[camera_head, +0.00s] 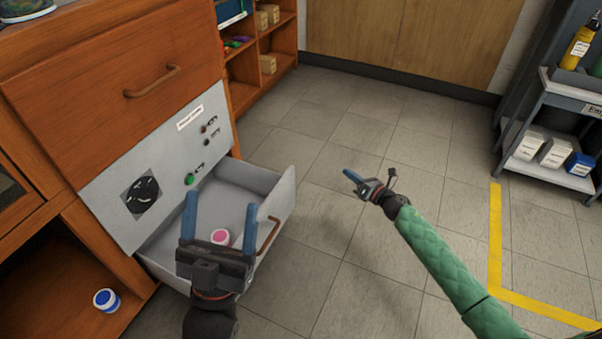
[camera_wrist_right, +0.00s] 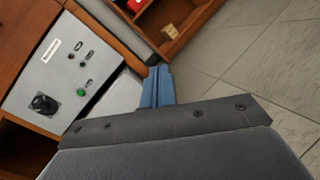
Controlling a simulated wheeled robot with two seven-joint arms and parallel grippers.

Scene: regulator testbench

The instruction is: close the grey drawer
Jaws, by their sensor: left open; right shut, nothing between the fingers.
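The grey drawer (camera_head: 278,200) is pulled out of the wooden cabinet, below a light grey control panel (camera_head: 155,160). Its brown handle (camera_head: 268,236) is on the front face. A small pink and white round item (camera_head: 220,237) lies inside. My left gripper (camera_head: 221,208) is open, its blue fingers in front of the drawer in the picture, hiding part of its interior; I cannot tell whether it touches. My right gripper (camera_head: 352,180) is shut and empty, to the right of the drawer and apart from it. Its shut blue fingers (camera_wrist_right: 158,88) also show in the right wrist view.
A closed wooden drawer (camera_head: 110,95) is above the panel. A blue and white round item (camera_head: 106,300) sits in the lower left compartment. Wooden shelves (camera_head: 262,60) stand behind. A grey cart (camera_head: 545,165) is at the right. The tiled floor between is clear.

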